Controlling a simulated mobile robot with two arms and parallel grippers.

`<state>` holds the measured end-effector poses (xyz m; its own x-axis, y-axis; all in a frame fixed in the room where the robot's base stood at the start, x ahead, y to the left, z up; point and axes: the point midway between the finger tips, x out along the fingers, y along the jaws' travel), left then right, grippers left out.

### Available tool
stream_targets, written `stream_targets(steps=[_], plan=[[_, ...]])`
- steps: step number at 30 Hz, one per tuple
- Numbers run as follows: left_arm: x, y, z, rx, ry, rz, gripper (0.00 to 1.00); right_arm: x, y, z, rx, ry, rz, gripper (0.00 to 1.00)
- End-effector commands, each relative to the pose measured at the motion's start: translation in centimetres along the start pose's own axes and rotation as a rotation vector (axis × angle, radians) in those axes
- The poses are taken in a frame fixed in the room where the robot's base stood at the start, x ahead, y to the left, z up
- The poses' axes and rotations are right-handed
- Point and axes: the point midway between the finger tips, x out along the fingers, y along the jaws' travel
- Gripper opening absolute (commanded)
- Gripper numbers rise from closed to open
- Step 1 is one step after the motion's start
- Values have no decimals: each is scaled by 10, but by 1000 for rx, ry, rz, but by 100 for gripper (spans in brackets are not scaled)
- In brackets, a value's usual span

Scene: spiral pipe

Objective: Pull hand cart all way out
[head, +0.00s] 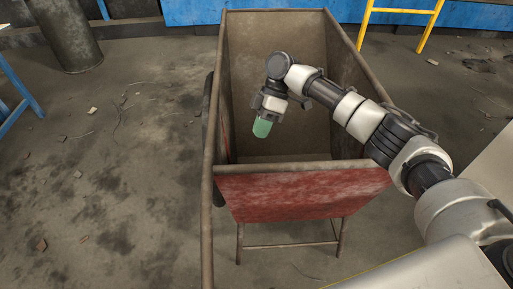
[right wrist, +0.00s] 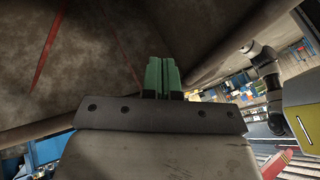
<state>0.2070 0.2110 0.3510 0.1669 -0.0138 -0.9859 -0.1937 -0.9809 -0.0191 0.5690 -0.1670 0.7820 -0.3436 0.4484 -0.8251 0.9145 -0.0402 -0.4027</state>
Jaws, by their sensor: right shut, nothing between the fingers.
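The hand cart (head: 300,190) is a worn metal tub with a red front panel, brown inner walls and a long rusty rail along its left side. It fills the middle of the head view. My right gripper (head: 262,128) hangs over the open tub, behind the red panel, with its green fingers pointing down. In the right wrist view the green fingers (right wrist: 162,76) are together with nothing between them, near the brown tub wall (right wrist: 100,50). I cannot tell whether they touch the cart. My left gripper is not in view.
A dark cylinder (head: 64,35) stands at the upper left, with a blue metal frame (head: 20,90) near it. A yellow frame (head: 430,25) stands at the back right. The floor (head: 110,190) left of the cart is open, with small debris.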

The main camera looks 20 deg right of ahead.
Motion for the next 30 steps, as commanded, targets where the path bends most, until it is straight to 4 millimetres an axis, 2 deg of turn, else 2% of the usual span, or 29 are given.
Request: stream_targets(steps=[13, 15, 21, 30], plan=[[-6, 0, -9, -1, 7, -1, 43, 92, -1, 0, 1, -1, -4, 0], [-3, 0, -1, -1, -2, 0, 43, 94, -13, 1, -1, -1, -1, 0], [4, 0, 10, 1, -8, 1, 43, 106, -30, 2, 0, -1, 0, 0], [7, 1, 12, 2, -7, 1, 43, 110, -34, 2, 1, 0, -1, 0]])
